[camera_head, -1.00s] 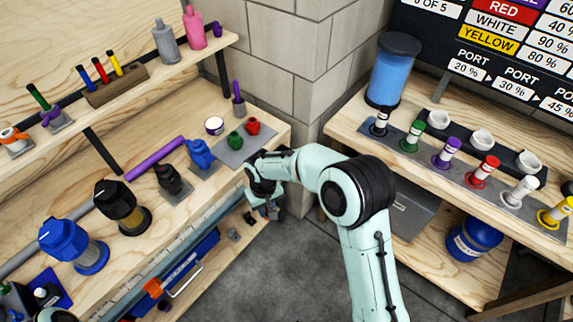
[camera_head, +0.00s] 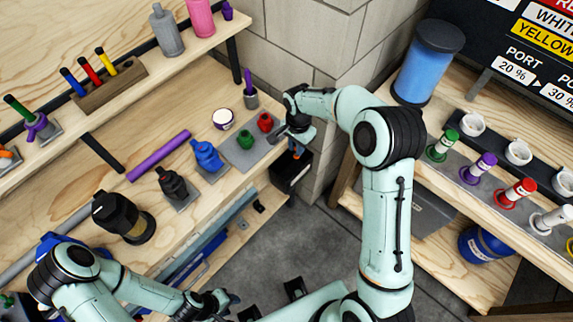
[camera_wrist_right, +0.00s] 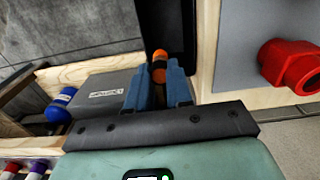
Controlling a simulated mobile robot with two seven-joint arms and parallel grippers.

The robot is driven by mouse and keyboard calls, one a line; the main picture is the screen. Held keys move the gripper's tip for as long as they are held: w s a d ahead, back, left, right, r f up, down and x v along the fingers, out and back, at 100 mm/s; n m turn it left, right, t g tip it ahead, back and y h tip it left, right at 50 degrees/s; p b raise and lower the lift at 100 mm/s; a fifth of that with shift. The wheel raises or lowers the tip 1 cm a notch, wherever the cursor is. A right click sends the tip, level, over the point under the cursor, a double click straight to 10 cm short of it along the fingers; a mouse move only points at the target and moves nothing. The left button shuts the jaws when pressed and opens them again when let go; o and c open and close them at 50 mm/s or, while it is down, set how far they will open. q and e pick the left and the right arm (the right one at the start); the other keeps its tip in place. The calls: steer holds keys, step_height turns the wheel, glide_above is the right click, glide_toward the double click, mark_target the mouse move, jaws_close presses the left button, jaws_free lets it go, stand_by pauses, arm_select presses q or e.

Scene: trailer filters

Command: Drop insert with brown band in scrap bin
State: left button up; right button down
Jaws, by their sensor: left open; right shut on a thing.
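My right gripper (camera_head: 297,152) is beyond the right end of the workbench, above a black open bin (camera_head: 290,172), likely the scrap bin. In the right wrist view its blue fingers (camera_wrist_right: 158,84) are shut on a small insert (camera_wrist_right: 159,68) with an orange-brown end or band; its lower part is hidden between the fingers. The black bin (camera_wrist_right: 165,22) shows behind the insert in that view. I cannot tell how high above it the insert is. My left gripper (camera_head: 226,300) is open and empty at the bottom of the head view.
Red (camera_head: 265,122) and green (camera_head: 245,139) fittings sit on a grey plate near the bench end, close to my right gripper. A block wall (camera_head: 300,45) stands behind. A shelf with colored inserts (camera_head: 480,168) stands right. Open floor lies between.

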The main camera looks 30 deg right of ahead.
mark_target(297, 158)
steer(key=shift+s+f+b, duration=0.15)
steer(key=shift+f+b, duration=1.1)
steer(key=shift+f, duration=1.4)
arm_select(q)
steer(key=s+f, duration=0.1)
steer(key=f, duration=0.2)
steer(key=shift+s, duration=0.35)
arm_select(e)
steer(key=c, duration=0.9)
jaws_free()
steer(key=shift+c, duration=0.2)
steer(key=shift+r, duration=0.1)
arm_select(q)
steer(key=shift+w+r+p, duration=0.25)
steer(key=shift+r+p, duration=0.2)
steer(key=shift+p, duration=0.05)
arm_select(e)
step_height(297, 158, up, 13)
steer(key=shift+r, duration=0.15)
